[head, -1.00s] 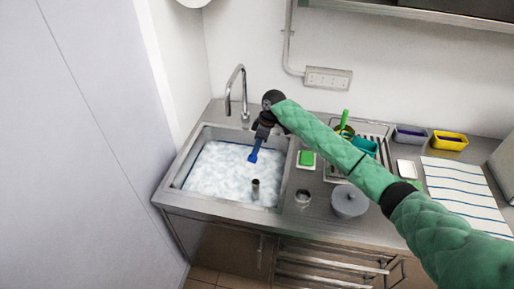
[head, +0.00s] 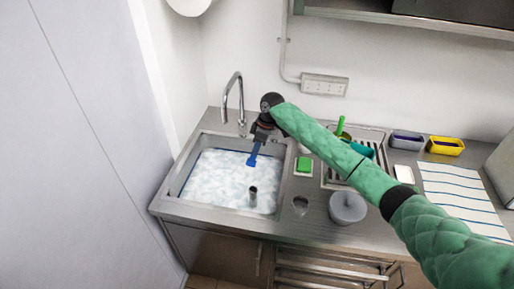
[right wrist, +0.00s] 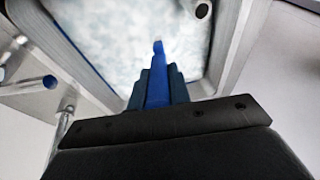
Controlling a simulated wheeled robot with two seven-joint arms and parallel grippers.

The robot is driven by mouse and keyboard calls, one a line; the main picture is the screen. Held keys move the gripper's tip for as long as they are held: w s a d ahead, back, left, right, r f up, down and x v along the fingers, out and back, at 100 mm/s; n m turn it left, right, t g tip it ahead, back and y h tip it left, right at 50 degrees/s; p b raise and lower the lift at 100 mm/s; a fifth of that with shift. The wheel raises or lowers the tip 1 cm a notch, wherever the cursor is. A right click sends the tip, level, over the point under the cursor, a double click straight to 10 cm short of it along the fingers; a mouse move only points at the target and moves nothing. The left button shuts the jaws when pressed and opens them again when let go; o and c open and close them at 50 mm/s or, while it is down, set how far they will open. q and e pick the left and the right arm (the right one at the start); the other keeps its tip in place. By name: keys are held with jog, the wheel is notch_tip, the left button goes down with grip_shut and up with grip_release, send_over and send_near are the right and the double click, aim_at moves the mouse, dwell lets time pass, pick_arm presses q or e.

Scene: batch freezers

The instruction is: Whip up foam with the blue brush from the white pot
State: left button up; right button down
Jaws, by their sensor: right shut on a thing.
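The blue brush (head: 253,158) is in my right gripper (head: 258,140), which is shut on it above the back right part of the sink (head: 180,178). The brush points down toward white foam (head: 215,178) that fills the basin. In the right wrist view the brush (right wrist: 157,75) runs out from between the fingers of my right gripper (right wrist: 157,88) over the foam. I cannot tell whether its tip touches the foam. A white pot cannot be made out for sure; a pale grey lidded pot (head: 347,207) stands on the counter right of the sink. My left gripper is not in view.
A dark standpipe (head: 253,195) rises from the foam near the front right. The faucet (head: 235,95) stands behind the basin. A green sponge (head: 304,164), a small metal cup (head: 300,204), a striped towel (head: 460,195) and yellow tub (head: 446,145) are on the counter.

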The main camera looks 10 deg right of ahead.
jog(key=shift+r, duration=2.5)
